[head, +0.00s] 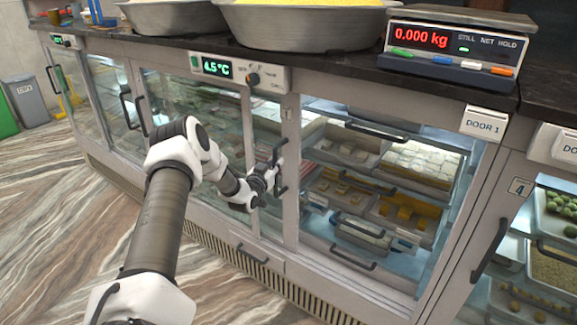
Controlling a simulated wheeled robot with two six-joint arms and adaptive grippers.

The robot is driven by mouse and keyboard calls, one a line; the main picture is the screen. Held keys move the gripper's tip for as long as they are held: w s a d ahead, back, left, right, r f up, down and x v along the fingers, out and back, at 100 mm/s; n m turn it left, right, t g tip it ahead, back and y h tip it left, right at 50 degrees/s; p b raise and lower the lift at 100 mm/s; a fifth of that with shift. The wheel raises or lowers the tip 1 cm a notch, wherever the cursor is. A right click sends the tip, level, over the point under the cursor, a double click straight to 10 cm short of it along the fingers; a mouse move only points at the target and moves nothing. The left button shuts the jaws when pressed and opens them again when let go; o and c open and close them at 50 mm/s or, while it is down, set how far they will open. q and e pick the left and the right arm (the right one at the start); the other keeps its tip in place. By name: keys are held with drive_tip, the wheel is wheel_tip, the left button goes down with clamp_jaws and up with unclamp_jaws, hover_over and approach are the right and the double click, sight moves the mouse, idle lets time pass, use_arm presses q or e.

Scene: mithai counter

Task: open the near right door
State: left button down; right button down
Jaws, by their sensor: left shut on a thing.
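The near right door is a framed glass door (291,215) in the counter front, with a "DOOR 1" card (483,123) above its right end. A dark upright handle (281,178) stands at its left edge. My left gripper (273,178) is at this handle and shut on it, with my arm reaching in from the lower left. The door looks closed or nearly so; I cannot tell if there is a small gap. My right gripper is out of view.
Trays of sweets (345,190) show inside the counter. Other handled doors stand at left and right. The floor (60,220) at left is clear; bins (27,100) stand farther back.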

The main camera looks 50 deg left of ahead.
use_arm(q)
drive_tip(key=a, duration=0.3)
drive_tip(key=s+a+b, duration=0.1)
drive_tip(key=a, duration=0.2)
drive_tip(key=s+a, duration=0.1)
drive_tip(key=a, duration=0.2)
drive_tip(key=shift+s, duration=0.1)
drive_tip(key=c, duration=1.1)
unclamp_jaws()
drive_tip(key=shift+r, duration=0.1)
wheel_tip(320, 180, up, 10)
drive_tip(key=shift+f, duration=0.1)
